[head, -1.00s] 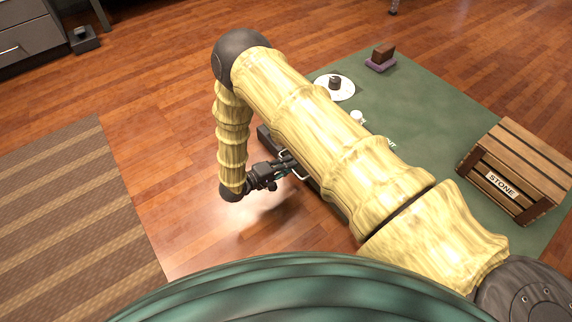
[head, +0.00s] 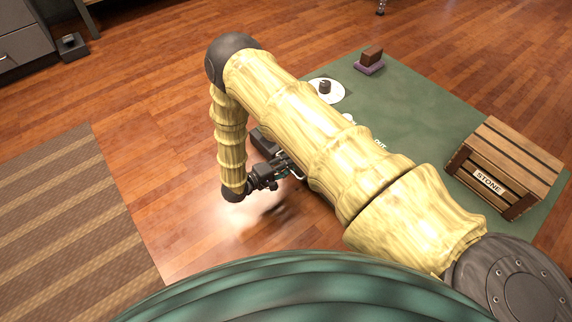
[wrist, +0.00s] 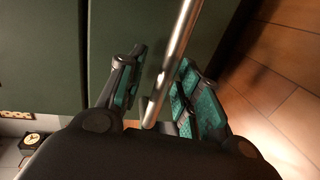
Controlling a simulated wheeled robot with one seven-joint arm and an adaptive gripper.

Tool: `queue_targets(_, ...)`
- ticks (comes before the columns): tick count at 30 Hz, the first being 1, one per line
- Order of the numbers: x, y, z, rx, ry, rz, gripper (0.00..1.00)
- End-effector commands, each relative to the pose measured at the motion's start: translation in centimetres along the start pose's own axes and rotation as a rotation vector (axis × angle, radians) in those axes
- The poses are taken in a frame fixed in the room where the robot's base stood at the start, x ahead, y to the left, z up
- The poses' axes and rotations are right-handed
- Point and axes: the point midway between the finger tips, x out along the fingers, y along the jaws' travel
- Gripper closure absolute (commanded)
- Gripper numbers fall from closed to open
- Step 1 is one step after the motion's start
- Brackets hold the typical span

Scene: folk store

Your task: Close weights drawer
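A round metal handle bar (wrist: 176,50) runs slantwise through the wrist view, in front of flat dark green fronts (wrist: 130,25). I cannot tell for sure which front is the weights drawer. My gripper (wrist: 160,92) has its teal-padded fingers apart, one on each side of the bar; contact is unclear. In the head view, my gripper (head: 290,168) is low beside the left edge of the green-topped table (head: 425,105). A dark block-like part (head: 264,142) shows beyond it. My arm hides most of the drawer side.
A wooden crate labelled STONE (head: 510,160) stands at the table's right. A white plate with a dark weight (head: 325,90) and a brown block on a purple base (head: 370,60) are at the back. Wood floor is clear left of my gripper, up to a striped rug (head: 70,210).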

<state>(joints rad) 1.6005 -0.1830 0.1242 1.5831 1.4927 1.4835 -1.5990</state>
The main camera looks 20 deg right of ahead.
Motion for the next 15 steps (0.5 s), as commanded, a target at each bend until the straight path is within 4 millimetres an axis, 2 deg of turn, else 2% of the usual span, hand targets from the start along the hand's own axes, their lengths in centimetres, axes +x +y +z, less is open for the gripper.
queue_targets(8,-0.6,0.0,0.0,-0.001,0.001,-0.001,0.65)
queue_targets(11,-1.6,0.0,0.0,0.000,0.002,-0.002,0.65)
queue_targets(15,-4.0,0.0,0.0,0.000,0.002,-0.001,0.65)
